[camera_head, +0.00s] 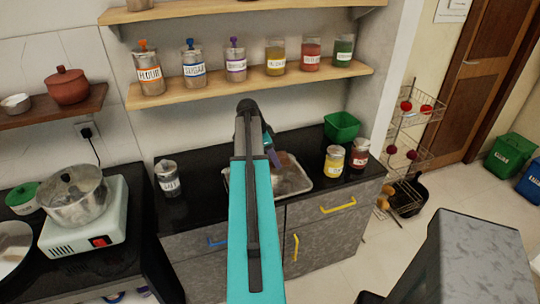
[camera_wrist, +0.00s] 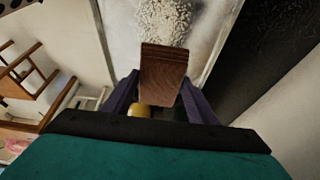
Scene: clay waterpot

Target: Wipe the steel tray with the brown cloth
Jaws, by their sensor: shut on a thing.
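The steel tray (camera_head: 296,187) lies on the black counter, partly hidden behind my arm. In the wrist view the tray (camera_wrist: 118,38) fills the upper middle, with a patch of white grains (camera_wrist: 164,18) on it. My gripper (camera_wrist: 160,88) has its purple fingers shut on the brown cloth (camera_wrist: 163,72), which looks like a stiff, wood-grained block. The cloth's far end is just below the grains in the picture; I cannot tell whether it touches the tray. In the head view my gripper (camera_head: 272,156) is over the tray, and the cloth is mostly hidden.
A green tub (camera_head: 342,126) stands behind the tray on the right. A yellow jar (camera_head: 334,162) and a red jar (camera_head: 359,154) stand right of it, and a labelled jar (camera_head: 168,178) to its left. A shelf (camera_head: 245,85) of jars hangs above. A pot (camera_head: 75,197) sits at far left.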

